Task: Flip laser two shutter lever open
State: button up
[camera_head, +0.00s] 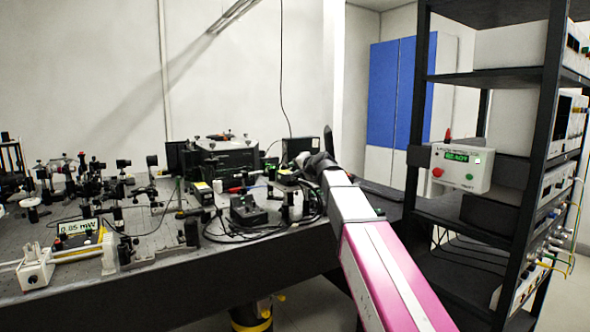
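My arm reaches from the lower right to the right back part of the optical bench (270,255). My dark gripper (303,163) is at its far end, low among black devices and cables. It is small and partly hidden by my own wrist, so I cannot tell whether its fingers are open or shut, or whether they touch anything. A black box-shaped device (226,158), possibly a laser, stands left of the gripper. Another black box (299,147) stands just behind the gripper. I cannot make out the laser two shutter lever.
Many small optic mounts (120,190) crowd the bench's left half. A yellow meter (78,241) there has a lit reading in mW. A white control box (461,167) with a green "READY" display hangs on the dark rack (540,100) at right. Cables lie across the bench middle.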

jog(key=v, duration=0.9)
jog(key=shift+s+d, duration=0.15)
jog(key=shift+s, duration=0.15)
